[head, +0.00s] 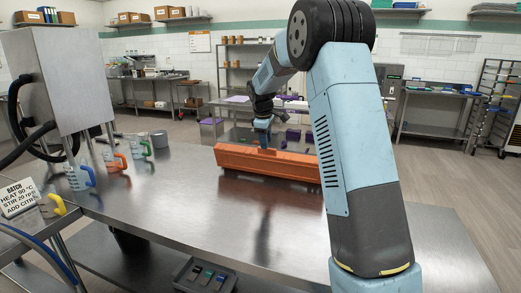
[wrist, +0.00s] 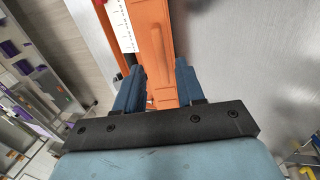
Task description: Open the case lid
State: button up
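The long orange case (head: 290,166) lies on the steel table near its far edge. In the wrist view the orange case (wrist: 156,45) runs away from between my fingers, with a white marked strip along its left part. My gripper (head: 264,139) is over the far side of the case, left of its middle. In the wrist view my gripper's two blue fingers (wrist: 157,82) stand apart, with orange surface and a small light peg-like part showing between them. I cannot tell whether the fingertips touch the case, or whether the lid is raised.
Measuring jugs with blue (head: 78,177), orange (head: 115,160) and green (head: 139,147) handles stand on the table's left, beside a grey metal machine (head: 62,80). A grey cup (head: 160,139) stands near them. The table's middle (head: 190,200) is clear.

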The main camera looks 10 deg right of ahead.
send_over(269, 162)
jog(key=shift+w+a+f, duration=0.15)
jog(key=shift+f, duration=0.55)
jog(key=shift+w+a+f, duration=0.1)
jog(key=shift+a+f, duration=0.05)
jog(key=shift+f, duration=0.5)
jog(key=shift+w+a+f, duration=0.15)
jog(key=shift+f, duration=0.55)
grip_shut()
